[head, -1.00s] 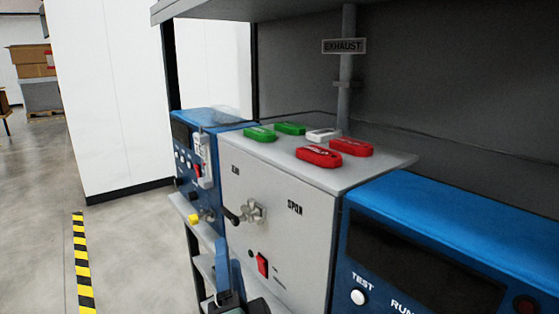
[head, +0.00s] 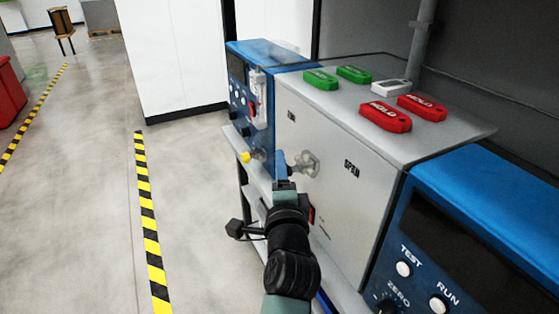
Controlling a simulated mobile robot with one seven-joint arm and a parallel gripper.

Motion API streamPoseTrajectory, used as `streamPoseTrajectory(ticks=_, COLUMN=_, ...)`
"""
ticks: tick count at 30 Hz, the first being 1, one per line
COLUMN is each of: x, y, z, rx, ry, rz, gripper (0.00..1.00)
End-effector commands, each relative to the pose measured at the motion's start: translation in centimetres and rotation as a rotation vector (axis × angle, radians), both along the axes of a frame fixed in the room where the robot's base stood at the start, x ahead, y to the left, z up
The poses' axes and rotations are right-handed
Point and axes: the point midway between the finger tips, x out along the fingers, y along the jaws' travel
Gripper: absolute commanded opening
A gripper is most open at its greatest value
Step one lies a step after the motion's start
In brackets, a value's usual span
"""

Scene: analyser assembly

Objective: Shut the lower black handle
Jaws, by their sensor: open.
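A grey metal valve (head: 306,163) sticks out of the front of the pale grey box (head: 345,215). The valve's black handle does not show; my arm and gripper cover the place left of the valve. My gripper (head: 281,166), with blue fingers, is in front of the box, just left of the valve in the picture. It is open. I cannot tell whether the fingers are around the handle or touching it.
Red, green and white tags lie on the box top, such as a red HOLD tag (head: 386,116). Blue instruments stand left (head: 262,55) and right (head: 500,190) of the box. A red switch (head: 312,214) sits below the valve, partly hidden.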

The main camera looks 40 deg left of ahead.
Motion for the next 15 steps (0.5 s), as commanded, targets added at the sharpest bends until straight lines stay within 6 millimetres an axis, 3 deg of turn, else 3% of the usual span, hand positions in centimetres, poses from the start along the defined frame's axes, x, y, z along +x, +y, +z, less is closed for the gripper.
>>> streamPoseTrajectory(ticks=6, x=2.0, y=2.0, z=0.0, rx=0.001, ry=-0.001, rz=0.0, gripper=0.5)
streamPoseTrajectory(ticks=15, x=2.6, y=2.6, z=0.0, rx=0.0, ry=-0.001, rz=0.0, gripper=0.5)
